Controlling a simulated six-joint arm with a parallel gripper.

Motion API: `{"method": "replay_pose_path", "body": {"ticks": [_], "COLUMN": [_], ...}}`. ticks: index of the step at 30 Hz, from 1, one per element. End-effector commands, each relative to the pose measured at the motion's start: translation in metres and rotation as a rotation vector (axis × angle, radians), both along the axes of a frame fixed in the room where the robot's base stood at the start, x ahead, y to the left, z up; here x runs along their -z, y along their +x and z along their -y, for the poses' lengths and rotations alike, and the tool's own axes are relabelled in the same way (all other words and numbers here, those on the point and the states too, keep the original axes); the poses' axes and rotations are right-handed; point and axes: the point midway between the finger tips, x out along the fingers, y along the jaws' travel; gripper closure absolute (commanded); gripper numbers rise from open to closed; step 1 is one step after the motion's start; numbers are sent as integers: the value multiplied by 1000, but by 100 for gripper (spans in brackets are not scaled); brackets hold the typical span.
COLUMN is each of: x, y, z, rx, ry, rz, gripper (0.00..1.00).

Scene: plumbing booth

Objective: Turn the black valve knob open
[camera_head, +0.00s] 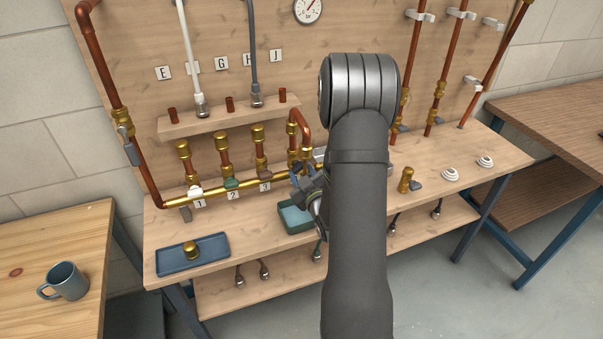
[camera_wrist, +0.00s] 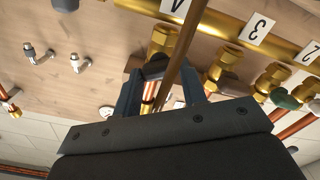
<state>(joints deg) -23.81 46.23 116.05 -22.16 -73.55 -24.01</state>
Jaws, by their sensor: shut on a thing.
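My gripper (camera_wrist: 160,92) is at the fourth valve of the brass manifold (camera_head: 225,190), beside the label 4 (camera_wrist: 173,8). Its two dark fingers are shut on the black valve knob (camera_wrist: 154,66), which shows only in part between them. A brass fitting (camera_wrist: 162,40) is just beyond the knob. In the head view my gripper (camera_head: 308,182) is at the manifold's right end, mostly behind my arm. The knob's angle is hard to tell.
White (camera_head: 195,191), green (camera_head: 231,183) and brown (camera_head: 265,174) knobs line the manifold to the left. A copper pipe (camera_wrist: 182,50) crosses close before my gripper in the wrist view. A green tray (camera_head: 285,228) and a blue tray (camera_head: 170,263) stand on the bench below.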

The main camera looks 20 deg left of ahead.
Motion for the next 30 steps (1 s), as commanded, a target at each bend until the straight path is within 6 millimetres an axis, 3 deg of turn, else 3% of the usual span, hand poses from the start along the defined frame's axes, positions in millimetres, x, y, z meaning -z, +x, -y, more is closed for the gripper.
{"method": "replay_pose_path", "body": {"ticks": [30], "x": [1], "y": [0], "z": [1], "rx": [1], "ry": [-598], "rz": [594], "gripper": [85]}}
